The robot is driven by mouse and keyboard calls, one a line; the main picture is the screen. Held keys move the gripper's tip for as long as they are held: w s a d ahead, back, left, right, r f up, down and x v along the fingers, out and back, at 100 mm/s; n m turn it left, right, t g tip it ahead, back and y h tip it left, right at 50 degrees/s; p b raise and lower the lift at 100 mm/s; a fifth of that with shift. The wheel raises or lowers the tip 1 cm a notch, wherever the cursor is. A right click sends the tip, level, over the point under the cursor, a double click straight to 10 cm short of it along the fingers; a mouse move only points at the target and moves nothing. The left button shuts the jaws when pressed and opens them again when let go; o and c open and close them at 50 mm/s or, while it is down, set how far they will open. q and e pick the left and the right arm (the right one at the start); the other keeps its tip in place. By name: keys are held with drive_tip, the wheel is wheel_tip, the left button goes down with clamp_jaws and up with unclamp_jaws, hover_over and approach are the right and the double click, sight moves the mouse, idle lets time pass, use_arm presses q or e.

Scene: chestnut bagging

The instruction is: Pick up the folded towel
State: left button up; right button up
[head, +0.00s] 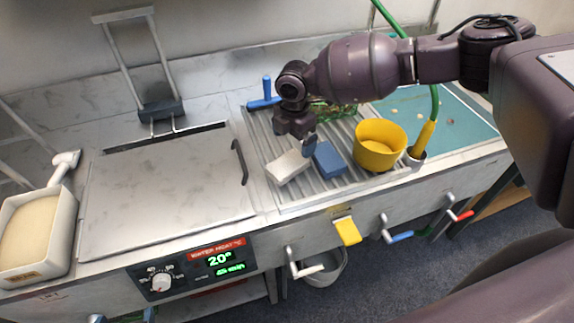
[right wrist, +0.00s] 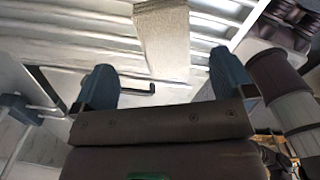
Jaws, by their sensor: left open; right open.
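The light grey block with a speckled top (head: 288,166), which looks like the folded towel, lies on the ribbed drain board at the middle of the counter. My right gripper (head: 301,142) is above and just behind it, pointing down. In the right wrist view the speckled grey piece (right wrist: 160,35) shows ahead of the two spread blue fingers (right wrist: 165,80), with nothing held between them. Only the blue fingertips of my left gripper (head: 123,317) show at the bottom left edge, apart and empty, below the counter front.
A yellow pot (head: 379,146) stands to the right, and a blue-handled tool (head: 265,94) lies behind. A flat metal lid (head: 165,190) fills the left. Levers line the counter front.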

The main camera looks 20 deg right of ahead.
sight(294, 158)
drive_tip(key=shift+s+f, duration=0.2)
drive_tip(key=shift+f, duration=3.4)
drive_tip(key=shift+c, duration=0.3)
drive_tip(key=c, duration=1)
drive_tip(key=shift+c, duration=0.2)
wheel_tip(294, 158, up, 20)
drive_tip(key=shift+m+p, duration=0.3)
